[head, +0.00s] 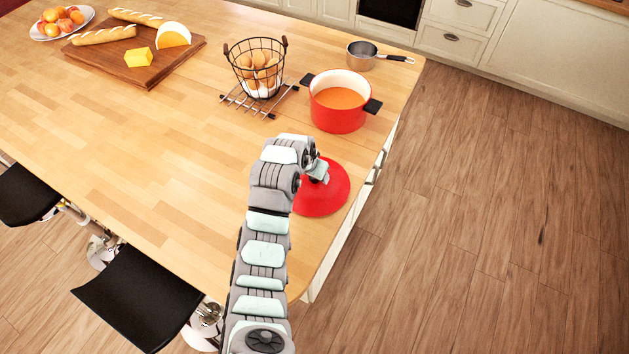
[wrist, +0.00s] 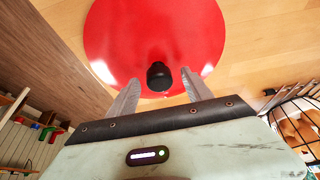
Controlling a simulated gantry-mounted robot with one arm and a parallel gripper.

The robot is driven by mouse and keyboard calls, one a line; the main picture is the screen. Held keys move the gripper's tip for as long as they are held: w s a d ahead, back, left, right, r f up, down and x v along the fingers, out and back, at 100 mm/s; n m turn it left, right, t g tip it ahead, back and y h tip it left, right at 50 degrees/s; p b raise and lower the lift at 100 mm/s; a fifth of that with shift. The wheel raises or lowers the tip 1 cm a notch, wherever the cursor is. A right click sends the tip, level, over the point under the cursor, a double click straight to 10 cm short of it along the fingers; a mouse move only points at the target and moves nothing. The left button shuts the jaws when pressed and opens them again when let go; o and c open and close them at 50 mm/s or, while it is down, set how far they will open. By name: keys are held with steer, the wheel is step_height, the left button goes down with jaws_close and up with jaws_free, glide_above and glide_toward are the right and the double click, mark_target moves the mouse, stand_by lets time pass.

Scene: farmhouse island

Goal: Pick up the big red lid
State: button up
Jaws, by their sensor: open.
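The big red lid (head: 326,199) lies on the wooden island top near its right edge in the head view. In the wrist view the lid (wrist: 150,30) fills the upper middle, and its black knob (wrist: 159,76) stands up between my fingers. My gripper (head: 319,170) is over the lid, and my arm hides part of the lid's left side. In the wrist view my gripper (wrist: 160,92) is open, with one finger on each side of the knob and visible gaps to it. I cannot tell how deep the fingers reach around the knob.
A red pot (head: 338,117) with orange soup stands just behind the lid. A wire basket (head: 236,72) of eggs sits on a metal rack (head: 236,98) behind my arm. A saucepan (head: 361,55) and cutting board (head: 120,66) are farther back. The island top (head: 150,170) is clear at left.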

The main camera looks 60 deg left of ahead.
steer(key=shift+w+a+f, duration=0.1)
steer(key=shift+w+f, duration=0.05)
steer(key=shift+f, duration=0.35)
jaws_close()
stand_by(1.1)
